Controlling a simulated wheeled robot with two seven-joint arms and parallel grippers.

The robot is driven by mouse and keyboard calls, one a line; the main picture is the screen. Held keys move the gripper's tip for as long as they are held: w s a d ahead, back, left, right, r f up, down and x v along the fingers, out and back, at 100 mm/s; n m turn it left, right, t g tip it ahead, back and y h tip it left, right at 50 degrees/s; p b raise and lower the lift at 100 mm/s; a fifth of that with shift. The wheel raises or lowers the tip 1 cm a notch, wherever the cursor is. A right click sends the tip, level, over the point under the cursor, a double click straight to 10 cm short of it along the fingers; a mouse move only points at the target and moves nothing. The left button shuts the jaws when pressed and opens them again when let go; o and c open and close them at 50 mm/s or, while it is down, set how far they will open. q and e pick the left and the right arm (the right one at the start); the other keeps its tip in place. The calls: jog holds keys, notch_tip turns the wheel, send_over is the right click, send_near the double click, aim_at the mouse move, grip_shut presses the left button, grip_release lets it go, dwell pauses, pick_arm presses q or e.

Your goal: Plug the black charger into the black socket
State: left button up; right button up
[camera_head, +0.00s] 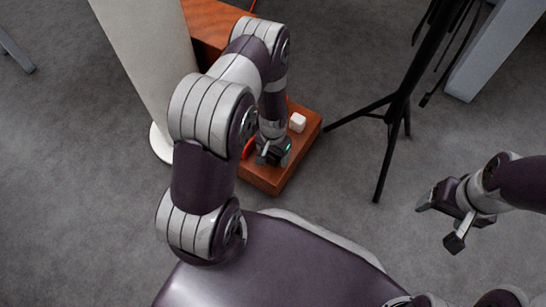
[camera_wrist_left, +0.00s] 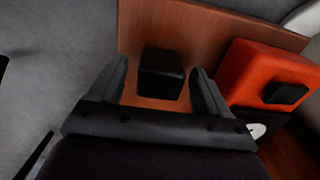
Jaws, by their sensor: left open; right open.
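A black block (camera_wrist_left: 160,73), which looks like the charger, stands on the wooden surface (camera_wrist_left: 205,30) in the left wrist view. My left gripper (camera_head: 272,158) is open and low over the wooden surface. Its two fingers lie on either side of the black block, with gaps showing. An orange-red block (camera_wrist_left: 262,68) to the right bears a black square piece (camera_wrist_left: 288,93), which may be the black socket. In the head view the orange-red block (camera_head: 248,148) is mostly hidden behind my left arm. My right gripper (camera_head: 438,224) is open and empty over the floor.
A white round piece (camera_wrist_left: 258,130) is below the black square. A black tripod stand (camera_head: 395,110) stands to the right. A pale column (camera_head: 150,60) rises at left.

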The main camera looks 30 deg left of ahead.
pick_arm(q)
jog(key=c, duration=1)
jog(key=shift+r+p, duration=0.5)
jog(key=shift+r, duration=0.1)
jog(key=r+p, duration=0.3)
jog(key=r, duration=0.1)
jog(key=shift+w+d+r+p, duration=0.1)
jog(key=shift+w+d+p, duration=0.1)
jog(key=shift+d+p, duration=0.15)
jog(key=shift+w+d+r+p, duration=0.8)
jog(key=shift+d+r, duration=0.15)
jog(key=shift+d, duration=0.7)
jog(key=shift+w+d+r+p, duration=0.7)
jog(key=shift+d+r+p, duration=0.2)
jog(key=shift+d, duration=0.75)
jog(key=shift+w+d+r+p, duration=0.75)
jog(key=shift+d+r, duration=0.2)
jog(key=shift+d, duration=0.7)
